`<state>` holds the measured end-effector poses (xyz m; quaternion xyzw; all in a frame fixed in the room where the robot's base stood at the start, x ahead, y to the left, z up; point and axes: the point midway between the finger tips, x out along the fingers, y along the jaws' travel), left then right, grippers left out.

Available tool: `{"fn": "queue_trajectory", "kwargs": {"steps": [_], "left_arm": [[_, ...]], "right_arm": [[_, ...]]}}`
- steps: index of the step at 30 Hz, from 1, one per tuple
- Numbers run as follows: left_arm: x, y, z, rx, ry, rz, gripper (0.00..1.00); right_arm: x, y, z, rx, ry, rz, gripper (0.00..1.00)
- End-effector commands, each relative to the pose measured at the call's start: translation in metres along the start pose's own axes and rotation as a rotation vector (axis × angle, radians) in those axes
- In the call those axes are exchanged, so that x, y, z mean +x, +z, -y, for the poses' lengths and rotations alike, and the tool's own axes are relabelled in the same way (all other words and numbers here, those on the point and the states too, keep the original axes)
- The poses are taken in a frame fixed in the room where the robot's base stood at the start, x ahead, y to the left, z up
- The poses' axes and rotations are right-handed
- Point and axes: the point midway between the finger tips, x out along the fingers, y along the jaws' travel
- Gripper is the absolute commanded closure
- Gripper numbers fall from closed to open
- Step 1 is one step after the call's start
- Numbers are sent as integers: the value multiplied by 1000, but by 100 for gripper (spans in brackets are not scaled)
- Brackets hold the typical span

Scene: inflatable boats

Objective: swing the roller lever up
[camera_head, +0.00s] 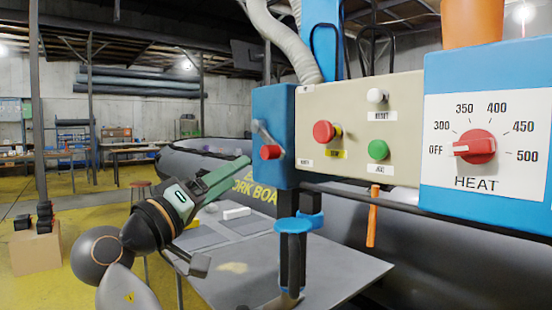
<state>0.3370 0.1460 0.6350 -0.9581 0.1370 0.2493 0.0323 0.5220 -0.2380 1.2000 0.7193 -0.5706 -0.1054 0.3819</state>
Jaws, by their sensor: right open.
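The roller lever is a short grey arm on the left face of the blue housing (273,105), with a red knob (270,152) at its lower end. The lever hangs down and tilts slightly right. My right gripper (240,168) has green fingers and reaches up and right from the lower left. Its fingertips are just left of and slightly below the red knob, apart from it in the picture. It is open and holds nothing visible. The depth gap to the knob is hard to judge. My left gripper is not in view.
Right of the lever is a beige panel (350,97) with red, green and white buttons. A blue HEAT box (438,130) with a red dial stands farther right. Blue-capped black rollers (293,240) stand below, over a grey table (340,262). A grey boat (190,165) lies behind.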

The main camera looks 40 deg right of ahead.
Motion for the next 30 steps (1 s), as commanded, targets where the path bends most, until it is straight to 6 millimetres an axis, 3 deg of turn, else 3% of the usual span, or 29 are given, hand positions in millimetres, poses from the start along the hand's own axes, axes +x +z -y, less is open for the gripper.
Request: {"fn": "queue_trajectory", "kwargs": {"steps": [18, 24, 30], "left_arm": [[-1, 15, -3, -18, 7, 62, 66], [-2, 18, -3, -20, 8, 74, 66], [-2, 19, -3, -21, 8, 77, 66]], "right_arm": [[107, 0, 0, -2, -1, 1, 33], [121, 0, 1, -1, -2, -1, 33], [123, 0, 1, -1, -3, -1, 33]]}}
